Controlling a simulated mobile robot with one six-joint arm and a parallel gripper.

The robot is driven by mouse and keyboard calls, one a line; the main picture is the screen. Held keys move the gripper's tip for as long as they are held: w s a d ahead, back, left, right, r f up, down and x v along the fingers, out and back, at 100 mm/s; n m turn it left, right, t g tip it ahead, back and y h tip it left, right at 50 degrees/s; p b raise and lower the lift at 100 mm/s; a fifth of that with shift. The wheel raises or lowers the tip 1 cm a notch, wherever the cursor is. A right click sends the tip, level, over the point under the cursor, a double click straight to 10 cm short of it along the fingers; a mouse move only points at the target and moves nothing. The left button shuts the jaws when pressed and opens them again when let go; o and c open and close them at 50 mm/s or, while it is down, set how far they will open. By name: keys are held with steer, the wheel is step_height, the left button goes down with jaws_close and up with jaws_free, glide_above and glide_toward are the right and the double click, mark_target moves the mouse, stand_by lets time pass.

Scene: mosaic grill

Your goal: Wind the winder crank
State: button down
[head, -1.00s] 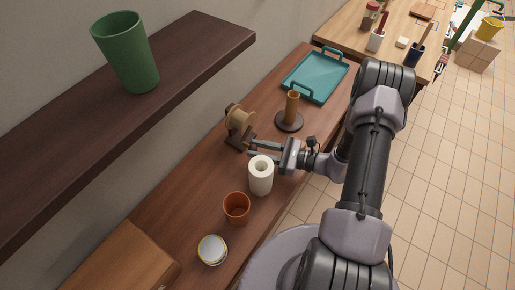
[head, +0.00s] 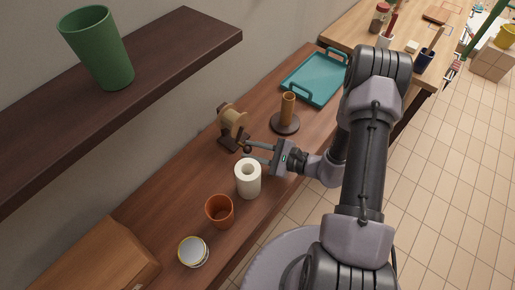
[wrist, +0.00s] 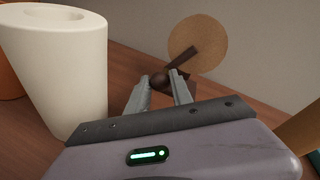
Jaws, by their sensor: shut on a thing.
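The winder is a tan round spool (head: 235,121) on a dark wooden stand (head: 229,142), on the brown bench near the wall. In the wrist view its round tan face (wrist: 205,42) shows, with a dark crank arm (wrist: 183,58) slanting down to a round dark crank knob (wrist: 160,80). My gripper (head: 246,153) reaches in from the right, low at the winder's front. In the wrist view my gripper's fingers (wrist: 164,79) stand on either side of the knob and are shut on it. The far side of the winder is hidden.
A white roll (head: 247,182) stands close beside my gripper. An orange cup (head: 220,212) and a round tin (head: 193,252) stand nearer. A brown post on a round base (head: 286,122) and a teal tray (head: 313,80) lie beyond. A dark shelf (head: 170,50) with a green cup (head: 97,48) hangs above.

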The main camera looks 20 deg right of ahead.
steer(key=c, duration=1.4)
jaws_free()
steer(key=p+v, duration=0.3)
steer(key=v, duration=1.4)
steer(key=shift+s+p, duration=0.2)
steer(key=shift+p, duration=0.2)
steer(key=shift+d, duration=0.15)
steer(key=shift+c, duration=0.5)
